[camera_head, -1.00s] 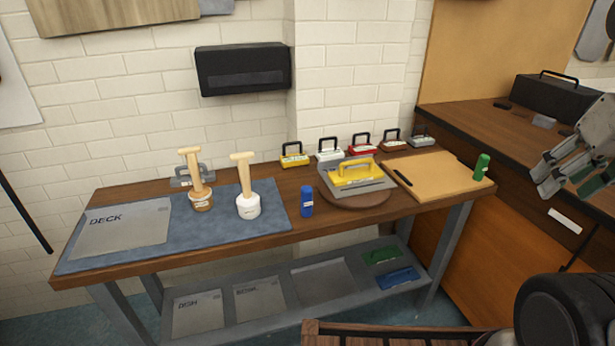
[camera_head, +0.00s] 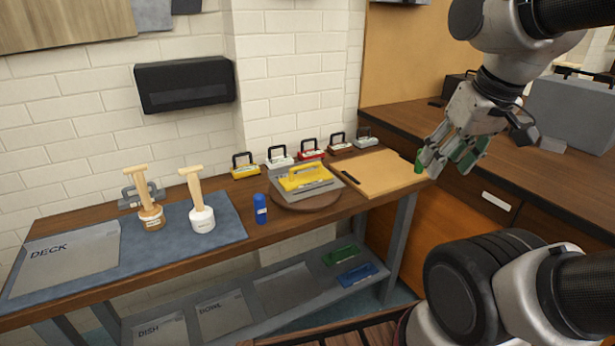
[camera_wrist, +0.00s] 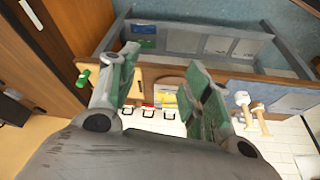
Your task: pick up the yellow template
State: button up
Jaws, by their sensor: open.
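A yellow template (camera_head: 305,178) with a raised handle lies on a grey plate on the round brown board (camera_head: 306,201), in the middle of the workbench. A smaller yellow block (camera_head: 244,171) with a black handle stands behind it to the left, near the wall. My gripper (camera_head: 446,166) is open and empty, above the right end of the bench and well to the right of the yellow template. In the wrist view, yellow (camera_wrist: 168,98) shows between my two spread fingers, some distance beyond them and partly hidden.
White, red, brown and grey handled blocks line the back edge. A tan board (camera_head: 385,174) lies at right, with a green cylinder (camera_head: 419,163) partly by my fingers. A blue cylinder (camera_head: 260,209) and two wooden-handled tools (camera_head: 202,216) stand left. A lower shelf holds flat pieces.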

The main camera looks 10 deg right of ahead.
aim_at(292, 182)
jog(key=i+l+u, duration=0.1)
jog(key=i, duration=0.85)
